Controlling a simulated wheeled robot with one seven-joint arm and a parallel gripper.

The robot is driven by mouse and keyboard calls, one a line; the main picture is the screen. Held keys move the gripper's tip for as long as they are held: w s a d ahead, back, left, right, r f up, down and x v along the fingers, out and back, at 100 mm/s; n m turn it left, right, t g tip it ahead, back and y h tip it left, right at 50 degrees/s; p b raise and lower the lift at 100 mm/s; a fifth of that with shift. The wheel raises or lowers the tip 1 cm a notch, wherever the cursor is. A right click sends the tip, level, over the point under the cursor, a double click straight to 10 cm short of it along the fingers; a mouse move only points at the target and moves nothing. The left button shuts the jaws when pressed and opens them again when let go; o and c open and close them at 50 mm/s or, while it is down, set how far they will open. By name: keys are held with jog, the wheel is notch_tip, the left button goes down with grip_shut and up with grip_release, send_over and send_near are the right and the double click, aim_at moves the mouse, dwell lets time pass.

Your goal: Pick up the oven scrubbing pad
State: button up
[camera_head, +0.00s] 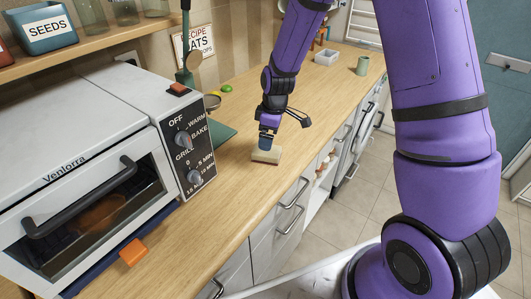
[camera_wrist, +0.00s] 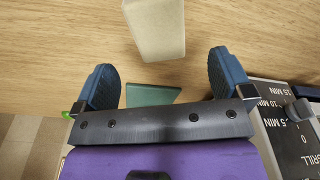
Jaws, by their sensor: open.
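A pale beige block (camera_head: 266,157), which looks like the scrubbing pad, lies on the wooden counter near its front edge. In the wrist view the block (camera_wrist: 155,28) sits at the top, just past the fingertips and roughly centred between them. My gripper (camera_head: 269,142) is over the block in the head view, with blue fingers pointing down and partly covering its back. In the wrist view my gripper (camera_wrist: 163,62) is open, with nothing between its fingers. Whether a fingertip touches the block cannot be told.
A teal board (camera_head: 218,133) lies behind my gripper. A grey tray (camera_head: 326,57) and green cup (camera_head: 362,65) stand farther back.

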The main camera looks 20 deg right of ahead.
jog(key=shift+w+a+f, duration=0.15)
jog(key=shift+f, duration=1.7)
jog(key=shift+w+a+f, duration=0.1)
jog(key=shift+w+f, duration=0.05)
jog(key=shift+f, duration=1.65)
jog(key=c, duration=1.1)
jog(key=shift+o, duration=0.2)
jog(key=shift+r, duration=0.1)
jog(key=shift+r, duration=0.5)
notch_tip(320, 180, up, 2)
jog(key=shift+r, duration=0.1)
jog(key=s+a, duration=0.1)
jog(key=s, duration=0.4)
jog(key=s+a+r, duration=0.1)
jog(key=s, duration=0.4)
jog(key=s+a, duration=0.1)
jog(key=s, duration=0.4)
jog(key=shift+s+a+r, duration=0.3)
jog(key=shift+a+r, duration=0.05)
